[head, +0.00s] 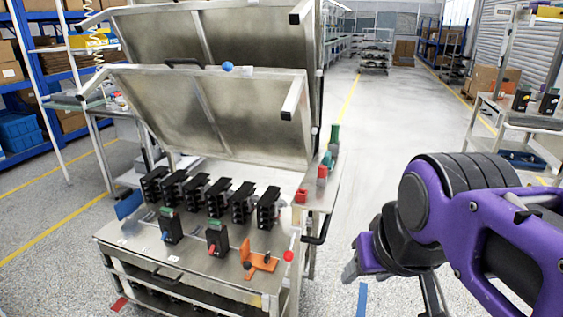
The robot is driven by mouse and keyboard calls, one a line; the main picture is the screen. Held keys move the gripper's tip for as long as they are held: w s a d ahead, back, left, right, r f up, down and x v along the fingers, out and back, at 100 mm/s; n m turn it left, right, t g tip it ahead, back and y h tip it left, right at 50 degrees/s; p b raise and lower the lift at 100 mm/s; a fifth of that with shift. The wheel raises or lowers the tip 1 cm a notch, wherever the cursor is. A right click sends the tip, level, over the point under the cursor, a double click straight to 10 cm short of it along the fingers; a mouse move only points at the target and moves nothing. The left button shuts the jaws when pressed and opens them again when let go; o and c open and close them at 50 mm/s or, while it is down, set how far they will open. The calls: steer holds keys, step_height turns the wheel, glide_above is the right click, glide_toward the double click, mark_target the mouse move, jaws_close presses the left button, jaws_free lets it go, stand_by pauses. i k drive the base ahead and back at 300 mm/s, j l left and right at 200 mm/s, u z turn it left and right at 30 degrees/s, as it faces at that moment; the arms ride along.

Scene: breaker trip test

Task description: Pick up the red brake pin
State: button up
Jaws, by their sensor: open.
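Several small red items show, and I cannot tell for certain which is the red brake pin. A red block (301,195) stands on the narrow side shelf at the right of the metal bench. Another red piece (322,171) stands farther back on that shelf, by teal and green parts (329,157). A round red knob (288,256) is at the bench's front right corner. My gripper (394,288) is open and empty, pointing down over the floor to the right of the bench and apart from it. Part of its far finger is cut off by the frame.
The bench top (130,238) carries a row of black breakers (215,196), two front breakers (217,237) and an orange bracket (259,262). Large raised metal panels (210,115) tilt above it. A dark handle (318,232) juts from its right side.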

mark_target(322, 170)
steer(key=l+u, duration=0.25)
steer(key=l, duration=0.15)
steer(key=l+u, duration=0.25)
steer(key=l, duration=0.15)
steer(key=i+l+u, duration=0.1)
steer(key=l+u, duration=0.4)
steer(key=l, duration=0.25)
steer(key=i+l+u, duration=0.35)
steer(key=l+u, duration=0.15)
steer(key=l, duration=0.25)
